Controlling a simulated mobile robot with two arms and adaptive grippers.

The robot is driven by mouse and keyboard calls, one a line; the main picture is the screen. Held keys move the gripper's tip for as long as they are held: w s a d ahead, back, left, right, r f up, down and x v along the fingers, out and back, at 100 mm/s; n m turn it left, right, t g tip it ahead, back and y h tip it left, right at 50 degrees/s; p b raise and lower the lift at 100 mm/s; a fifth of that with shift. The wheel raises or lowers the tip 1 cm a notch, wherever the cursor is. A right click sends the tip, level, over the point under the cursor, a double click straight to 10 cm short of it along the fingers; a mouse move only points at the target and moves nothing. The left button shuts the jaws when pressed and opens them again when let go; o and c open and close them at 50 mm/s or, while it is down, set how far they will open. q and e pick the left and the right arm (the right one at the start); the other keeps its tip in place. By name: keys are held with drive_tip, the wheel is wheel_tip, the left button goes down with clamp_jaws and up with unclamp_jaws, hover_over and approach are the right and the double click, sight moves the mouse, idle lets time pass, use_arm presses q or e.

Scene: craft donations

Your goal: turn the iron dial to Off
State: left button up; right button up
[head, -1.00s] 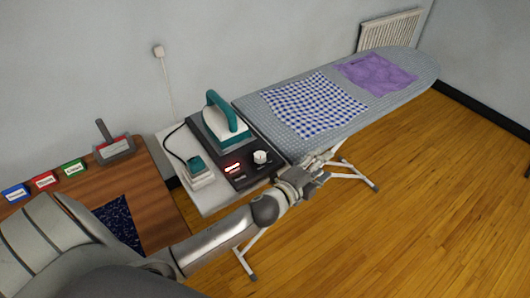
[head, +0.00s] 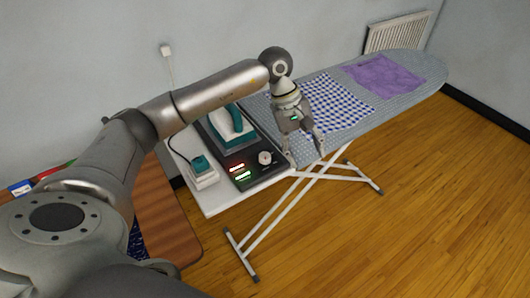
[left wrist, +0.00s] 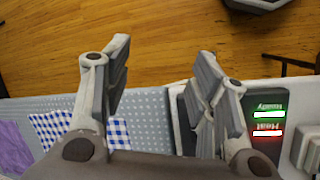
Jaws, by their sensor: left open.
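The iron dial (head: 265,158), a small pale knob, sits on the front of the dark control panel (head: 268,177). Which way it points is too small to read. A green lamp (head: 243,175) and a red lamp (head: 236,167) are lit beside it; in the left wrist view the green "Ready" lamp (left wrist: 268,114) is bright. In the left wrist view a finger hides the dial. My right gripper is not seen.
A white box with a teal plug (head: 201,168) stands left of the panel. The ironing board (head: 300,86) with checked cloth (head: 335,107) and purple cloth (head: 385,76) extends right. A wooden table (head: 170,220) is at lower left. The floor at right is clear.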

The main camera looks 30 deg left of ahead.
sight(265, 155)
use_arm(q)
drive_tip(key=a+r+m+y, duration=0.1)
drive_tip(key=a+r+y, duration=0.3)
drive_tip(key=a, duration=0.7)
drive_tip(key=shift+m+y, duration=0.3)
drive_tip(key=f+p, duration=0.1)
drive_tip(key=f, duration=0.6)
drive_tip(key=f+p, duration=0.1)
drive_tip(key=f, duration=0.3)
drive_tip(key=shift+s+a+f+p, duration=0.2)
drive_tip(key=shift+s+f+p, duration=0.05)
drive_tip(key=shift+f+p, duration=0.1)
drive_tip(key=shift+c, duration=0.3)
drive_tip(key=c, duration=1)
